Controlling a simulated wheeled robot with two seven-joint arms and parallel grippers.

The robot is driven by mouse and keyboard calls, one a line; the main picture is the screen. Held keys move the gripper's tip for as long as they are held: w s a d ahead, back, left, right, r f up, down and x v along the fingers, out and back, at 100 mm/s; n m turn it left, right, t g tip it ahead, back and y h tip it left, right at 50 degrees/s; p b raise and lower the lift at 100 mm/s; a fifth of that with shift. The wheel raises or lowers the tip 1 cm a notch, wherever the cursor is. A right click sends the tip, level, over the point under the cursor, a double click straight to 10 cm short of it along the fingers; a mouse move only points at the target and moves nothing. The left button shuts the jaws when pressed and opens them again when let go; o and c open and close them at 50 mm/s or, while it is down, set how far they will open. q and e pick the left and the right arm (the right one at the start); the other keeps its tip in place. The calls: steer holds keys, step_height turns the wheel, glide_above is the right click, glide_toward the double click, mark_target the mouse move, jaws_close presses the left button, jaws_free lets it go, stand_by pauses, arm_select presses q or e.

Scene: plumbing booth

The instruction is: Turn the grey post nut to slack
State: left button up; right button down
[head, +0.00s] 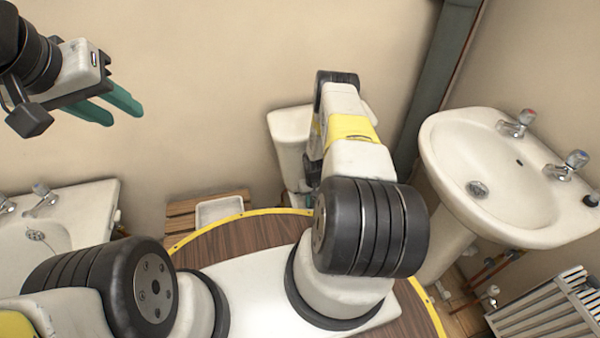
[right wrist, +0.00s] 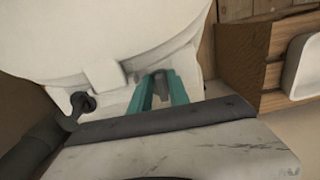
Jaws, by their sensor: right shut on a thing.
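The grey post nut (right wrist: 160,84) shows in the right wrist view below the white toilet pan, between the two green fingers of my right gripper (right wrist: 160,92). The fingers are shut on it, and their tips partly hide it. In the head view my right arm reaches down toward the white toilet (head: 288,132) and hides the nut and most of the right gripper. My left gripper (head: 122,105) is at the upper left of the head view, in free air by the wall. Its green fingers look parted, with nothing between them.
Another basin (head: 60,225) is at the lower left. A wooden crate (right wrist: 245,65) and a white tray (right wrist: 305,70) stand right of the toilet in the right wrist view.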

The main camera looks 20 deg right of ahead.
steer(key=n, duration=0.4)
steer(key=shift+w+d+n, duration=0.1)
steer(key=shift+d+n, duration=0.2)
steer(key=n, duration=0.4)
steer(key=shift+w+d+n, duration=0.1)
steer(key=shift+d+n, duration=0.1)
steer(key=shift+n, duration=0.1)
stand_by(1.0)
steer(key=c, duration=1.3)
jaws_free()
steer(key=shift+r, duration=0.15)
step_height(320, 180, up, 8)
steer(key=shift+d+f, duration=0.1)
steer(key=shift+f, duration=0.15)
